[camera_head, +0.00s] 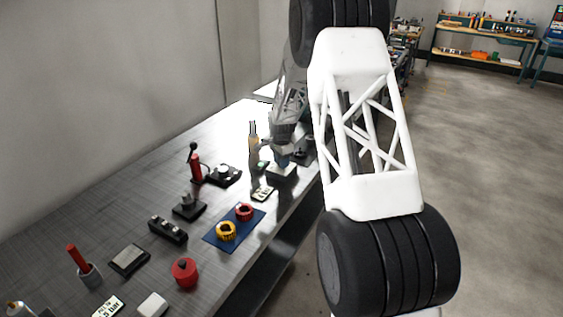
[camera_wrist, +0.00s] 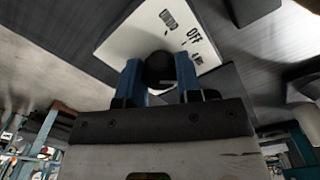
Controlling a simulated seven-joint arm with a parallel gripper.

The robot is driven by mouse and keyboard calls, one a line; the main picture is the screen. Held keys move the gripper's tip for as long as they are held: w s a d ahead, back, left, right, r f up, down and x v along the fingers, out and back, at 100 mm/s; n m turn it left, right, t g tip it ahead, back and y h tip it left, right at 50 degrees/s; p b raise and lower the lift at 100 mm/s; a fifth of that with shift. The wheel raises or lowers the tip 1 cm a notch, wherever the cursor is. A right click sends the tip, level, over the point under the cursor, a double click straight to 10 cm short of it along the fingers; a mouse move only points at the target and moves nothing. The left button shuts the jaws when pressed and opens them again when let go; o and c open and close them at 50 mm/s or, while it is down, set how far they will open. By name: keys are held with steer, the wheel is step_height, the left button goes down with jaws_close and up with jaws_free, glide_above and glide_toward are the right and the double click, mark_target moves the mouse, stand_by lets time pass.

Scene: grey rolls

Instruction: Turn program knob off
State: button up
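The program knob (camera_wrist: 160,69) is a round black knob on a white panel (camera_wrist: 112,45). The panel carries black print, including the word OFF, up and right of the knob in the wrist view. My gripper (camera_wrist: 160,72) has its two blue fingers on either side of the knob, and both appear to touch it. The knob's pointer mark and its setting cannot be made out. In the head view my gripper (camera_head: 283,158) is low over a small white-topped box (camera_head: 281,173) near the bench's right edge, and the knob is hidden there.
The grey bench (camera_head: 130,210) holds several items left of my gripper: a blue mat (camera_head: 219,243) with a yellow ring (camera_head: 226,231) and a red ring (camera_head: 244,212), a red-handled device (camera_head: 196,167) and a red round knob (camera_head: 185,272). A bottle (camera_head: 253,135) stands behind. Open floor lies right.

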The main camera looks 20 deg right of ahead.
steer(key=shift+c, duration=1.4)
steer(key=shift+n, duration=0.4)
steer(key=n, duration=0.3)
steer(key=shift+n, duration=2)
steer(key=o, duration=0.9)
steer(key=shift+o, duration=0.2)
